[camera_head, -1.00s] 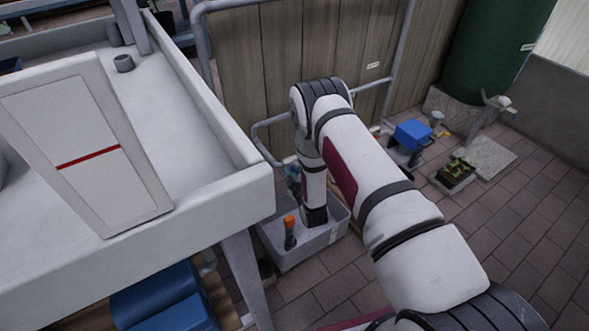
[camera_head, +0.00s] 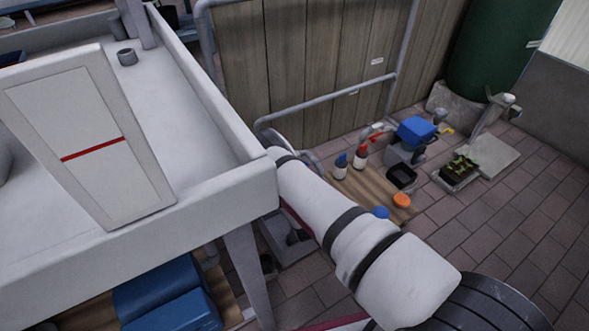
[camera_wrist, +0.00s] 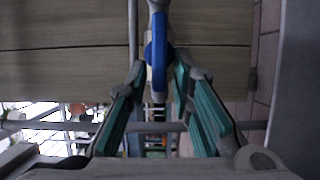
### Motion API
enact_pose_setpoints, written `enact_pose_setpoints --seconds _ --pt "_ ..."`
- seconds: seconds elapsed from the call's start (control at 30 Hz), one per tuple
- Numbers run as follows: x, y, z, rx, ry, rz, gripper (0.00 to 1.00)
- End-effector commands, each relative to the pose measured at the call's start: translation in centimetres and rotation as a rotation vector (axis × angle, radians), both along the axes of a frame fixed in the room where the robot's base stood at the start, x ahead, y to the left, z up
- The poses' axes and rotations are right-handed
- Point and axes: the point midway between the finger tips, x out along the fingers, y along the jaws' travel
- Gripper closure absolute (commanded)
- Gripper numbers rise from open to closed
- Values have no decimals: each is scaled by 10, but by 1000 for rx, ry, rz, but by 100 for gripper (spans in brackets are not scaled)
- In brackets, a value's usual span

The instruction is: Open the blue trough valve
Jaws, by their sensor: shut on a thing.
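The blue valve handle (camera_wrist: 154,62) is in the upper middle of the wrist view, on a grey pipe fitting (camera_wrist: 158,8). My gripper (camera_wrist: 159,75) has its two teal-padded fingers on either side of the handle and is shut on it. In the head view my arm reaches down beside the corner of the white trough (camera_head: 225,200). The gripper and the valve are hidden there behind the arm and the trough.
A wooden fence (camera_head: 320,75) with a grey rail stands behind. A grey bin (camera_head: 285,248) is partly hidden by my arm. Bottles (camera_head: 360,157) and a blue-topped box (camera_head: 416,130) stand on the right. Brick paving (camera_head: 500,225) is open at the right.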

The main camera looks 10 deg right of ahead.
Motion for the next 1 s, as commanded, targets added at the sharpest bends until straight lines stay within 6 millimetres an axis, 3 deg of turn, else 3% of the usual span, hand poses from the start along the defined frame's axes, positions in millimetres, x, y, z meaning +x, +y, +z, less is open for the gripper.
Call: enact_pose_setpoints --seconds 0.53,0.57,0.6,1.0 --pt "0 -3 0 -28 -10 -6 100" --pt "0 -3 0 -28 -10 -6 76" --pt "0 -3 0 -28 -10 -6 70" --pt "-6 0 -1 -26 -7 -1 70"
